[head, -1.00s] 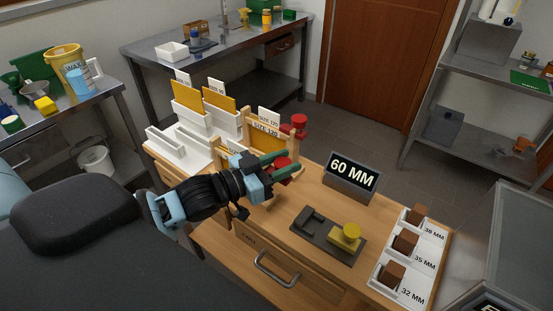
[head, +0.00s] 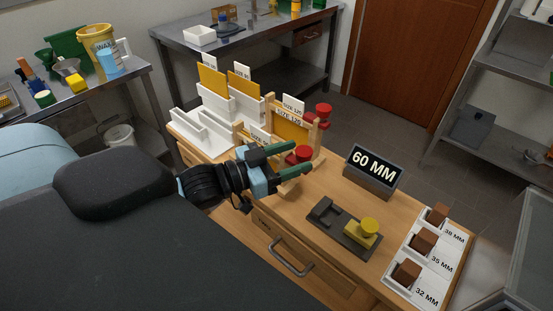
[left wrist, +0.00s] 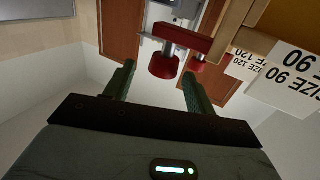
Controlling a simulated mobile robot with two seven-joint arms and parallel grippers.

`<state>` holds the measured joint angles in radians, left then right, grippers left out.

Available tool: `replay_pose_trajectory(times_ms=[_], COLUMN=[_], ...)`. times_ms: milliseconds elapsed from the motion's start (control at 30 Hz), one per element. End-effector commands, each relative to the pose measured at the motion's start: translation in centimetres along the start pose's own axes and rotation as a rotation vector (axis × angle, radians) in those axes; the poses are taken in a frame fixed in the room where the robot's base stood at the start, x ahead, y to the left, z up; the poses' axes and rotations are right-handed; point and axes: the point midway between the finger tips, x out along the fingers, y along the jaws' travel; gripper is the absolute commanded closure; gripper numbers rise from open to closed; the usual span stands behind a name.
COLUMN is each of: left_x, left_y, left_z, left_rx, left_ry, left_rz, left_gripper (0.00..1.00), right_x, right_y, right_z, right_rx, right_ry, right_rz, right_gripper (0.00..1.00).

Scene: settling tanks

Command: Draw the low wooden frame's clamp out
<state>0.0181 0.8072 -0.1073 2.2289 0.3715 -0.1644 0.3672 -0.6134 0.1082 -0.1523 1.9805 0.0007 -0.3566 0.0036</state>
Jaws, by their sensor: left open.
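The low wooden frame (head: 238,130) stands on the wooden bench, mostly hidden behind my left gripper, with a SIZE 90 card (head: 258,138). Its red clamp (head: 303,152) has a round knob, which seems to lie between or just beyond my fingertips. My left gripper (head: 300,157) is open, its green fingers apart. In the left wrist view, the red knob (left wrist: 163,67) shows ahead between the open fingers (left wrist: 158,82), apart from both. My right gripper is not in view.
A taller wooden frame (head: 318,138) with another red clamp (head: 323,110) stands just behind. White racks (head: 205,132) stand left.

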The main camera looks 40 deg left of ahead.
Motion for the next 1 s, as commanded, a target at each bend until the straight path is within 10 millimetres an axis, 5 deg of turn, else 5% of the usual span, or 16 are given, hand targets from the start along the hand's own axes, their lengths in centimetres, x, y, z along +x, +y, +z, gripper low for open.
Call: replay_pose_trajectory(times_ms=[400,1000], left_x=[-3.8,-4.2], left_y=[0.1,0.1], left_z=[0.1,0.0], left_rx=[-0.001,-0.001], left_ry=[-0.003,0.0], left_rz=[0.001,0.002], left_gripper=[0.45,0.45], right_x=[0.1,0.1], right_y=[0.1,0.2], right_z=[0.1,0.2], right_rx=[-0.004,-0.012], right_ry=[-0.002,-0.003], right_rz=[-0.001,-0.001], right_gripper=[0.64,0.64])
